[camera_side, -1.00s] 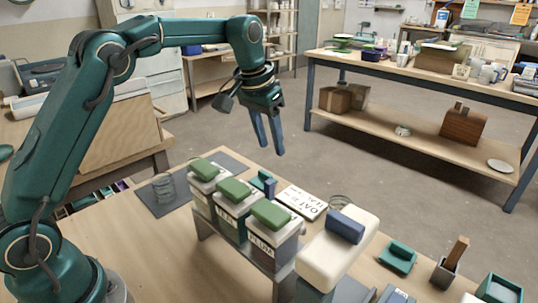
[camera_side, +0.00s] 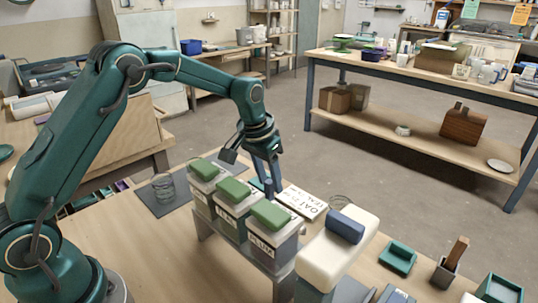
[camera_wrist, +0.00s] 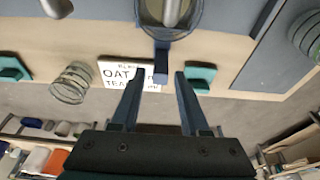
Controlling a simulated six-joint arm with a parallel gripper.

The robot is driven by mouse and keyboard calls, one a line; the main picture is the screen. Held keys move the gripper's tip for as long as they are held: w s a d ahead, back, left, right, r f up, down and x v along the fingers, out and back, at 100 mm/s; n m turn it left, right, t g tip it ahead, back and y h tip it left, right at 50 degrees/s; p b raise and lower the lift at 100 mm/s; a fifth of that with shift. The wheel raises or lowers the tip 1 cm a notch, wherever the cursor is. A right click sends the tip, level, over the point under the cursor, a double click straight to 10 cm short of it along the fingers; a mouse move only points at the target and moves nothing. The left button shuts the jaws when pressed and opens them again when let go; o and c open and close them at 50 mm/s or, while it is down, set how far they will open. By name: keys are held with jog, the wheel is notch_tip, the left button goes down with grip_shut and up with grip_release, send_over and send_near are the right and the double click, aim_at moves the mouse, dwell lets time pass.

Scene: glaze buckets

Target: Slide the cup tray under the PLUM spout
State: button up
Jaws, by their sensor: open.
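In the wrist view, the round, dark-rimmed cup tray (camera_wrist: 150,30) holds a cup below a grey spout (camera_wrist: 171,12); that spout's label is not visible. The tray's blue handle (camera_wrist: 161,64) points towards my gripper (camera_wrist: 160,74). My open fingers are on either side of the handle's end, with no clear contact. In the side view, my gripper (camera_side: 270,187) is low behind the buckets.
A white lettered card (camera_wrist: 120,74) lies beside the handle, with a clear glass (camera_wrist: 68,82) left of it. In the side view, a cream block with a blue top (camera_side: 338,248) stands right of PLUM. Another spout (camera_wrist: 57,7) is at left.

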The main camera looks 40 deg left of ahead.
grip_shut()
jog(key=shift+d, duration=5.55)
jog(key=shift+d, duration=1.95)
jog(key=shift+o, duration=0.2)
grip_release()
